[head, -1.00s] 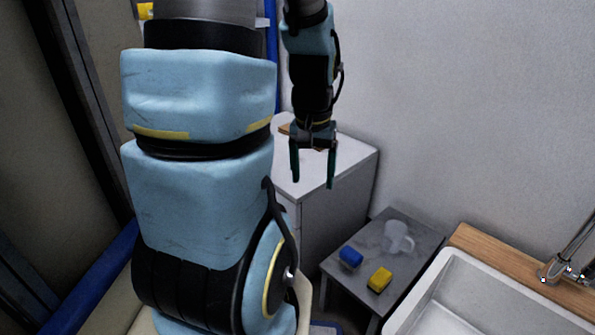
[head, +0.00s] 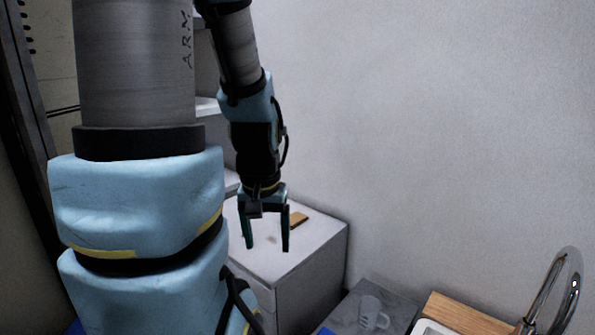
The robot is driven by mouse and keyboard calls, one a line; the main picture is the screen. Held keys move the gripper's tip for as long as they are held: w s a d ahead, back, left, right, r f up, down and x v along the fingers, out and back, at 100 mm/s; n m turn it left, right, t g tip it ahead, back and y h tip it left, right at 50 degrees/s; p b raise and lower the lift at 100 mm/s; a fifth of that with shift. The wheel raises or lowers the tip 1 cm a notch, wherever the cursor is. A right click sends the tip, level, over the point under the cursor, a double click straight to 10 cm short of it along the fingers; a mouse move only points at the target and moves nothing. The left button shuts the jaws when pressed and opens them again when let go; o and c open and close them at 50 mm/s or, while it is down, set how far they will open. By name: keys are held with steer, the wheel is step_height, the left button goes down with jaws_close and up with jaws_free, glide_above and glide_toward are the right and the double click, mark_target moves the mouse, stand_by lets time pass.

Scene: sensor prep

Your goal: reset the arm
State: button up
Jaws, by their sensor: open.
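My arm fills the left of the head view, with its forearm hanging down just right of the thick upper links. My gripper (head: 267,238) points downward with its two dark green fingers apart. Nothing is between the fingers. In the picture it lies in front of the white cabinet's top. I cannot tell its exact height above that top.
The white cabinet (head: 310,278) has a small brown block (head: 298,220) on top. A grey side table (head: 348,312) holds a clear mug (head: 372,314). A wooden counter (head: 465,312) with a chrome faucet (head: 553,290) is at lower right. The wall area at right is clear.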

step_height(320, 180, up, 28)
steer(key=p, duration=2.5)
steer(key=shift+f, duration=0.25)
